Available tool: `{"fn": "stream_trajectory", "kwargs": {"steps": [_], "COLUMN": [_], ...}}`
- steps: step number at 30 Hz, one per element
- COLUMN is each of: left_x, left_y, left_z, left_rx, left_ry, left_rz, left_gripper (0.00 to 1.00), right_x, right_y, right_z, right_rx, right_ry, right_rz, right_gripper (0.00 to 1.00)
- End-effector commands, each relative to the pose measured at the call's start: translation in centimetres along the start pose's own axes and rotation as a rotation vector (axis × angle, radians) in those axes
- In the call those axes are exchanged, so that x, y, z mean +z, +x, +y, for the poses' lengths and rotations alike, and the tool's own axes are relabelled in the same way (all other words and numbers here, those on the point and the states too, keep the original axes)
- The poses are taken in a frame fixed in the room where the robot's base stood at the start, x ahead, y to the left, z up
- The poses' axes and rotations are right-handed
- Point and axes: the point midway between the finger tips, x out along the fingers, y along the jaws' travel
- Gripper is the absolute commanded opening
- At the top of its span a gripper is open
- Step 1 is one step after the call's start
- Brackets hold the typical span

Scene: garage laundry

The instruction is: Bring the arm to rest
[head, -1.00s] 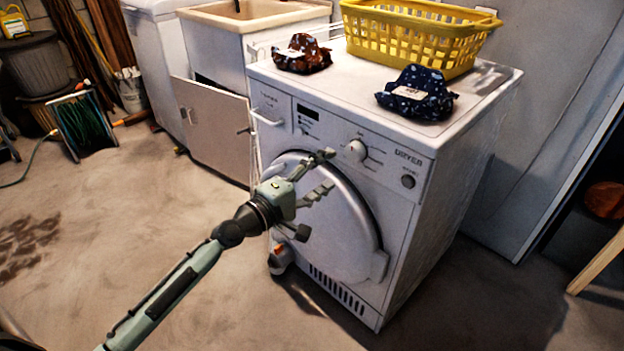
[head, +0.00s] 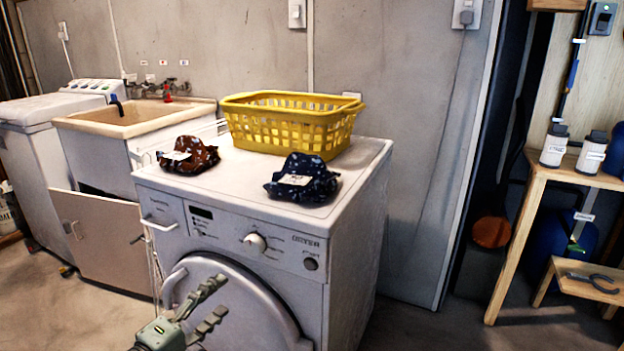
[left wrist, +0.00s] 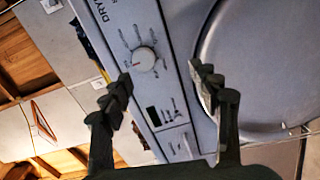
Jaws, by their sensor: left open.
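My left gripper (head: 207,305) is at the bottom of the head view, in front of the dryer's round door (head: 232,290). Its fingers are spread apart with nothing between them. In the left wrist view the open fingers (left wrist: 160,92) frame the dryer's control panel, with the knob (left wrist: 144,59) and the dark display beyond them. The white dryer (head: 200,222) stands upright with its door closed. My right gripper does not show in either view.
A yellow basket (head: 290,122), a brown patterned cloth item (head: 188,155) and a dark blue one (head: 302,179) sit on the dryer. A sink (head: 137,118) stands left, its cabinet door (head: 100,240) open. A wooden bench (head: 530,225) stands right. Floor shows between dryer and bench.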

Motion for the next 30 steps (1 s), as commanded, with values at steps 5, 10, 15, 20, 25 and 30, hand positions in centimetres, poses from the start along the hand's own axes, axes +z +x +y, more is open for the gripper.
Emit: {"fn": "stream_trajectory", "kwargs": {"steps": [5, 10, 15, 20, 25, 30], "left_x": [3.6, 6.7, 8.6, 9.3, 9.4, 9.3], "left_y": [-1.8, -6.6, -13.9, -19.7, -22.4, -22.5], "left_z": [-11.0, -22.8, -32.2, -36.8, -38.2, -38.3], "left_rx": [-0.267, -0.582, -0.881, -1.077, -1.161, -1.167], "left_ry": [0.337, 0.682, 0.959, 1.119, 1.183, 1.189], "left_rz": [-0.114, -0.305, -0.545, -0.737, -0.827, -0.831], "left_gripper": [0.61, 0.61, 0.61, 0.61, 0.61, 0.61], "right_x": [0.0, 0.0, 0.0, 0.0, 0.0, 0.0], "right_y": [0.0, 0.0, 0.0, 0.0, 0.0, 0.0], "right_z": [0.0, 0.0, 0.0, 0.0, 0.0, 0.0], "right_rx": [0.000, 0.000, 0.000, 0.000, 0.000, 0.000], "right_ry": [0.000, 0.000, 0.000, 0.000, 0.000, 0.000], "right_rz": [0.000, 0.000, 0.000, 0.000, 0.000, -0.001], "right_gripper": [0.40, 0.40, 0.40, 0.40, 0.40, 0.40]}}
